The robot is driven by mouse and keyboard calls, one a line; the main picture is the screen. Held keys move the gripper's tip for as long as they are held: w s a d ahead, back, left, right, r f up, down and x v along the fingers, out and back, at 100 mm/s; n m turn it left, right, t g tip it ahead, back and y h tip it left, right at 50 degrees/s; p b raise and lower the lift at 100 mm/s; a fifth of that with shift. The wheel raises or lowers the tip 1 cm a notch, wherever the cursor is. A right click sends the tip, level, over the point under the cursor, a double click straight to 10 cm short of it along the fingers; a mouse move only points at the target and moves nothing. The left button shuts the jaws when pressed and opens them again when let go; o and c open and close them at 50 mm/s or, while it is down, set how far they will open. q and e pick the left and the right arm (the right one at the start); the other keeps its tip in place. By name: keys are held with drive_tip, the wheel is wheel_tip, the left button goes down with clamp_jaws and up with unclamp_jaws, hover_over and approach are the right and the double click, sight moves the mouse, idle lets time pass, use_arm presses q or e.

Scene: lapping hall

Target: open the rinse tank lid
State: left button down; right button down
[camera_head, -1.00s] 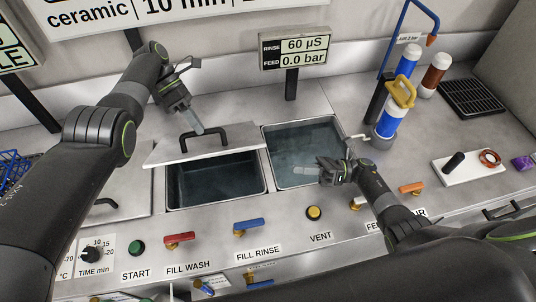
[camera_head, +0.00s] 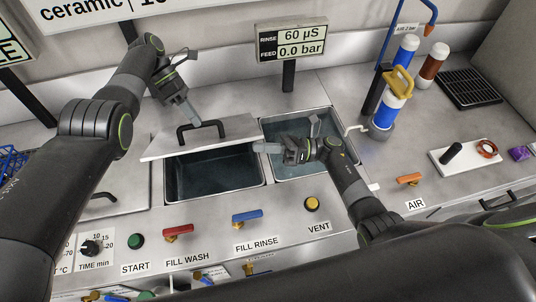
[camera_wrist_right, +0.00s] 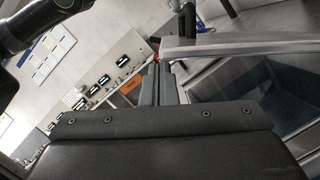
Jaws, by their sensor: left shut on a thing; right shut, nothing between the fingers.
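The rinse tank lid (camera_head: 157,147) is a pale grey plate with a black handle (camera_head: 218,124). It lies over the back of the middle tank (camera_head: 215,177), whose front part is uncovered and shows dark water. My left gripper (camera_head: 193,117) reaches down from behind and is shut on the lid handle; the exact contact is small in view. My right gripper (camera_head: 258,147) is shut and empty, pointing left at the lid's right front corner. I cannot tell whether it touches the lid. Its closed fingers (camera_wrist_right: 160,86) show in the right wrist view beside a pale edge.
An open water-filled tank (camera_head: 328,125) lies right of the lid, partly behind my right gripper. Another closed lid (camera_head: 125,190) lies at the left. A display (camera_head: 291,42) stands behind.

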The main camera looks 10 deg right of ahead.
use_arm(q)
drive_tip(key=shift+w, duration=0.15)
drive_tip(key=shift+f, duration=0.25)
use_arm(e)
drive_tip(key=shift+w+r, duration=0.6)
drive_tip(key=shift+r, duration=0.35)
use_arm(q)
drive_tip(key=c, duration=1.6)
unclamp_jaws()
drive_tip(key=shift+c, duration=0.2)
use_arm(e)
drive_tip(key=shift+w, duration=0.1)
use_arm(q)
drive_tip(key=shift+o, duration=1)
drive_tip(key=shift+w+f, duration=0.1)
use_arm(e)
drive_tip(key=shift+w+f, duration=0.1)
drive_tip(key=shift+w, duration=0.05)
use_arm(q)
drive_tip(key=shift+o, duration=0.2)
drive_tip(key=shift+w, duration=0.15)
use_arm(e)
drive_tip(key=shift+w+f, duration=0.1)
drive_tip(key=shift+f, duration=0.05)
drive_tip(key=shift+s, duration=0.2)
